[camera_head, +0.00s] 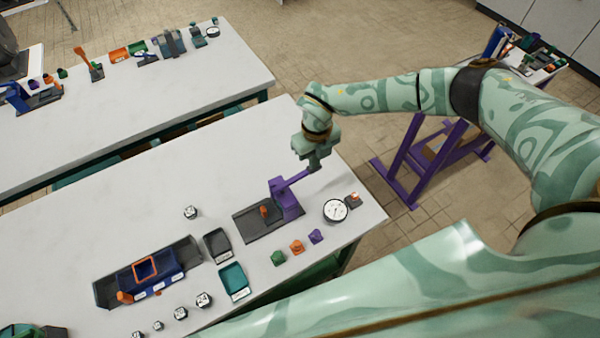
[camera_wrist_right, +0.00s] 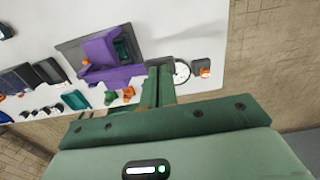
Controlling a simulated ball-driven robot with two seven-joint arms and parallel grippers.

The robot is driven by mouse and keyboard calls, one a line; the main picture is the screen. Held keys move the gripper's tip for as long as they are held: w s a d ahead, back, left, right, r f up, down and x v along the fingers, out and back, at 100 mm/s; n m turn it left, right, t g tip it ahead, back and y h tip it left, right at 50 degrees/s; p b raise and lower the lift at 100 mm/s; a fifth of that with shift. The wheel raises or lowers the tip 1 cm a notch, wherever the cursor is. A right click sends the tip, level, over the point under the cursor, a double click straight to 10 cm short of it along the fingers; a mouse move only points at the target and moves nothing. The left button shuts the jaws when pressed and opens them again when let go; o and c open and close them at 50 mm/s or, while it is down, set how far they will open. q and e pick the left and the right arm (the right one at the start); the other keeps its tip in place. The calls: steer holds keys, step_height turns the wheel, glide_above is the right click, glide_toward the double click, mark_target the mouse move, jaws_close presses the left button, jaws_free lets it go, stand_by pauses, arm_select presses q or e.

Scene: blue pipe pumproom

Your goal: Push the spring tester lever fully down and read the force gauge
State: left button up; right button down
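The spring tester stands near the table's right end in the head view, with a purple upright (camera_head: 287,201) on a dark base plate (camera_head: 262,224). Its purple lever (camera_head: 291,181) rises slightly toward the right, its end at my right gripper (camera_head: 315,164). In the wrist view the tester's purple body (camera_wrist_right: 107,60) lies just beyond my right gripper (camera_wrist_right: 159,72). The two green fingers are close together. I cannot tell whether they touch the lever. The round white force gauge (camera_head: 336,210) lies right of the tester; its reading is too small to tell. My left gripper is not in view.
Green (camera_head: 279,257), orange (camera_head: 296,246) and purple (camera_head: 316,236) pieces sit in front of the tester. Dark (camera_head: 217,232) and teal (camera_head: 246,291) trays and a blue fixture (camera_head: 151,277) stand to the left. The table's back area (camera_head: 190,165) is clear.

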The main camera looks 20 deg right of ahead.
mark_target(314, 170)
steer(key=shift+f+b, duration=1.55)
steer(key=shift+f, duration=1.05)
steer(key=shift+r, duration=0.1)
step_height(314, 170, up, 12)
steer(key=p, duration=1.1)
